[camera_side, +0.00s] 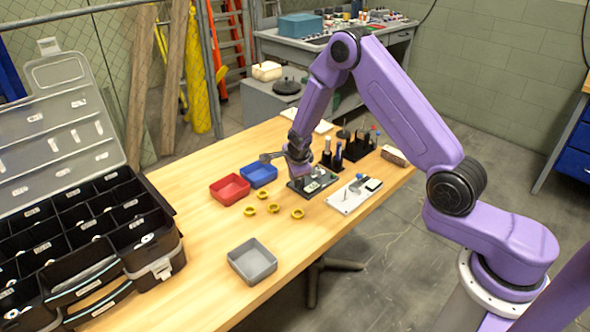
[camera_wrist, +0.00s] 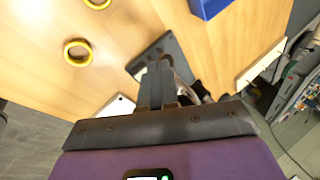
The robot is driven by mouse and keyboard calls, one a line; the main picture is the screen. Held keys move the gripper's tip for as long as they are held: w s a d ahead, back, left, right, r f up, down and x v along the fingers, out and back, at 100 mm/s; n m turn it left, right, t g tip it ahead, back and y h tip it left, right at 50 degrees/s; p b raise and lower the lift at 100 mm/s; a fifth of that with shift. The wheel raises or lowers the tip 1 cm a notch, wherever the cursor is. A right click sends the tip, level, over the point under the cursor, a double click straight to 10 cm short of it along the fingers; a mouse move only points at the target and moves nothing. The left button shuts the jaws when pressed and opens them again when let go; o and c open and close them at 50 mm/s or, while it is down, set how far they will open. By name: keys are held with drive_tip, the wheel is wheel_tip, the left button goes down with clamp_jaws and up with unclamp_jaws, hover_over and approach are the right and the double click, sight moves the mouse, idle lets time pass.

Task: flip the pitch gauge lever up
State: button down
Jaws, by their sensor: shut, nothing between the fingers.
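My gripper (camera_side: 298,172) is shut and empty, pointing down just above a dark panel (camera_side: 313,187) with small pale parts on it. In the wrist view my closed fingers (camera_wrist: 158,75) overlap this dark panel (camera_wrist: 149,58) and hide much of it; I cannot tell whether they touch it. A white board (camera_side: 341,201) with a pale-faced dark block (camera_side: 373,185) and a thin dark rod lies to the right of the panel; its corner shows in the wrist view (camera_wrist: 120,106). Which part is the pitch gauge lever, and its position, I cannot make out.
A red bin (camera_side: 229,190) and a blue bin (camera_side: 262,175) stand left of my gripper. Several yellow rings (camera_side: 274,208) and a grey tray (camera_side: 252,262) lie nearer the front. Dark holders (camera_side: 333,160) with upright tools stand behind the panel. An open black case (camera_side: 90,235) fills the left.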

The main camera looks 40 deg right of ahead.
drive_tip(key=shift+a+h, duration=0.1)
drive_tip(key=shift+h, duration=0.4)
drive_tip(key=shift+r, duration=0.75)
